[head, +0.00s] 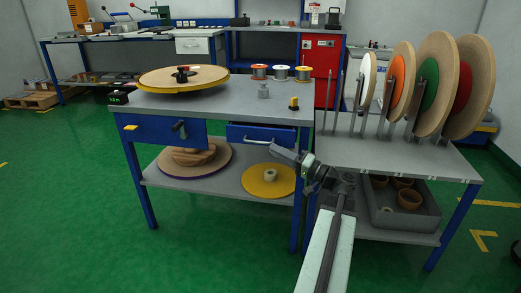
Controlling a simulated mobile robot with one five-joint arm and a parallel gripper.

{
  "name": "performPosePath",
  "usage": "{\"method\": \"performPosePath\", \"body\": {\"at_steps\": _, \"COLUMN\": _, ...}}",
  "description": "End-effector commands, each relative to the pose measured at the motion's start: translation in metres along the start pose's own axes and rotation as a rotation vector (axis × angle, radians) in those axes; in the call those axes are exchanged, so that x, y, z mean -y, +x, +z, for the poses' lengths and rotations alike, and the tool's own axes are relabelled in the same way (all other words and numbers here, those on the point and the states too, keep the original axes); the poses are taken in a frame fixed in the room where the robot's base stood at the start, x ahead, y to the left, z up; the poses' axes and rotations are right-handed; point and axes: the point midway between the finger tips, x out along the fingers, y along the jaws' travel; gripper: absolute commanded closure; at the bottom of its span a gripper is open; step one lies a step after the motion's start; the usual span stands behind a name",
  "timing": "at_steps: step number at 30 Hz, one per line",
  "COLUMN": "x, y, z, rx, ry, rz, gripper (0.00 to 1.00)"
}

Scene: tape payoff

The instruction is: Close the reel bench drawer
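The reel bench (225,98) has a grey top and blue legs. Its blue drawer (238,131) sits under the right part of the top and has a pale bar handle (256,142). A strip shows along the drawer's upper edge, so it looks slightly pulled out, but how far is hard to tell. My gripper (278,151) is just right of and below the handle, at the drawer's right end. Its fingers are small and partly merge with the handle, so whether it touches the handle or is open cannot be told.
A large wooden reel (184,78) lies on the bench top. A blue panel (158,131) with a dark knob is left of the drawer. Discs lie on the lower shelf (215,178). A side table (400,152) with upright reels stands right, close to my arm. Green floor ahead is clear.

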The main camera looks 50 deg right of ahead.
Motion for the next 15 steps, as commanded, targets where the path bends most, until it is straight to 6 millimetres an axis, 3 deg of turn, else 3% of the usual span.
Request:
{"method": "performPosePath", "body": {"at_steps": 9, "x": 0.002, "y": 0.056, "z": -0.001, "rx": 0.003, "ry": 0.002, "rz": 0.001, "gripper": 0.82}}
{"method": "performPosePath", "body": {"at_steps": 15, "x": 0.001, "y": 0.074, "z": 0.0, "rx": 0.002, "ry": 0.001, "rz": 0.003, "gripper": 0.82}}
